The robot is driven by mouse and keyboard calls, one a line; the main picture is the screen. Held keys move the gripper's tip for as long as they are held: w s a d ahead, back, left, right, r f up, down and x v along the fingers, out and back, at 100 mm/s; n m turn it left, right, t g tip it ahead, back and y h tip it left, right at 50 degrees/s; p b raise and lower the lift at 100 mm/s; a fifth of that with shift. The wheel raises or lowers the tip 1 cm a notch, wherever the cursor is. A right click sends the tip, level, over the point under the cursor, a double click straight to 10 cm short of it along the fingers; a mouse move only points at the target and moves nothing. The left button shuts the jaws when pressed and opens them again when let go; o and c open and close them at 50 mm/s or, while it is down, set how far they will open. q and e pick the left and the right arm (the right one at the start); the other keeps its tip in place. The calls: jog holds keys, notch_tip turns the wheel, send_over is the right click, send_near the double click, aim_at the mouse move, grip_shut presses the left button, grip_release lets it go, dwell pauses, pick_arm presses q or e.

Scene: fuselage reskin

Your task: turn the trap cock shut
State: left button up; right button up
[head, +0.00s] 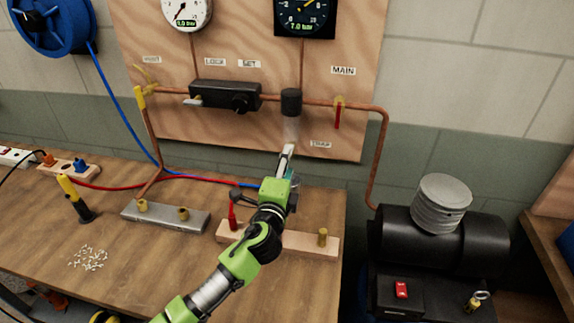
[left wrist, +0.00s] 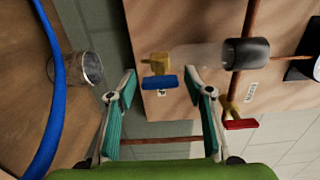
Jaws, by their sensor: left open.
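The trap cock shows in the left wrist view as a brass body (left wrist: 155,62) with a blue lever (left wrist: 160,82). It sits at the end of the clear trap bowl (left wrist: 196,57), and its lever lies roughly in line with the bowl. My left gripper (left wrist: 162,80) is open, its teal-padded fingers on either side of the lever, with gaps visible and nothing held. In the head view my left gripper (head: 287,153) points up just under the trap bowl (head: 291,129) and hides the cock. My right gripper is not in view.
A clear cup (left wrist: 80,68) stands on the bench, with a blue hose (left wrist: 50,110) near it. The MAIN valve's red lever (head: 337,117) hangs right of the trap. A black regulator (head: 225,95) is left. A wooden block (head: 290,243) lies below my arm.

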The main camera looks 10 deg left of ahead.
pick_arm(q)
jog(key=shift+s, duration=0.1)
jog(key=s, duration=1.1)
jog(key=shift+s, duration=0.4)
